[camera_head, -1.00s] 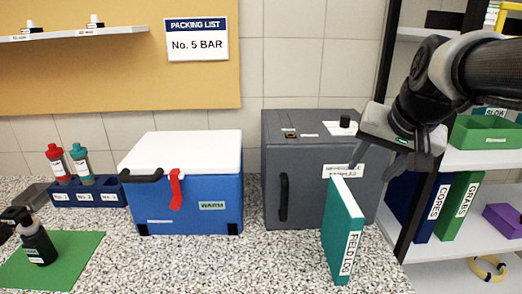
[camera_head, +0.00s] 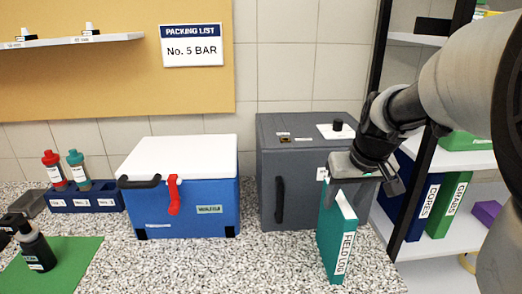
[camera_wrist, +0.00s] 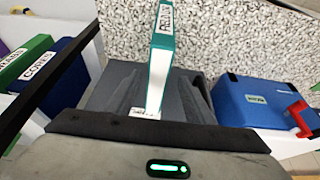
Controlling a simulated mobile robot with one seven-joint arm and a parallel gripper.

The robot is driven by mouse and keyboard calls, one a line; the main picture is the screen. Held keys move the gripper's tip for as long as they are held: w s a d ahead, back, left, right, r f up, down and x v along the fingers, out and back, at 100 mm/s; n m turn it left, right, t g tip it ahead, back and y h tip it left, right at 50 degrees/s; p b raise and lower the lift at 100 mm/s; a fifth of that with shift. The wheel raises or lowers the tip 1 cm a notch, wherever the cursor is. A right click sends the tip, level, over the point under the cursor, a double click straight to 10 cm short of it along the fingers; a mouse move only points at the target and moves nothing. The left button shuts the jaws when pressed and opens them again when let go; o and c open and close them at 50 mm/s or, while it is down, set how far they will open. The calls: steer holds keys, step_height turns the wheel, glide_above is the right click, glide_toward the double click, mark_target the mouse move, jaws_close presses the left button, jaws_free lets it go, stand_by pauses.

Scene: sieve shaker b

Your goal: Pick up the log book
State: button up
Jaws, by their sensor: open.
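The log book is a teal binder (camera_head: 331,236) with a white spine label reading FIELD LOG. It stands upright on the speckled counter in front of the grey box. In the wrist view the log book (camera_wrist: 162,50) shows from above, its near end close to the gripper. My gripper (camera_head: 365,181) is open and empty at the top of the log book in the head view, its fingers near the book's upper edge. I cannot tell whether the fingers touch the book or straddle it. In the wrist view the fingers (camera_wrist: 172,103) show dark on both sides of the book.
The grey box (camera_head: 300,160) stands right behind the book. A blue cooler (camera_head: 190,205) with a white lid and red latch is to the left. A shelf with green (camera_head: 450,205) and blue binders is to the right. The counter's front middle is clear.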

mark_target(333, 231)
steer(key=x, duration=0.9)
steer(key=shift+w+d, duration=0.15)
steer(key=shift+d, duration=0.05)
steer(key=shift+f+b, duration=0.25)
steer(key=shift+b, duration=0.25)
jaws_close()
stand_by(0.3)
stand_by(1.2)
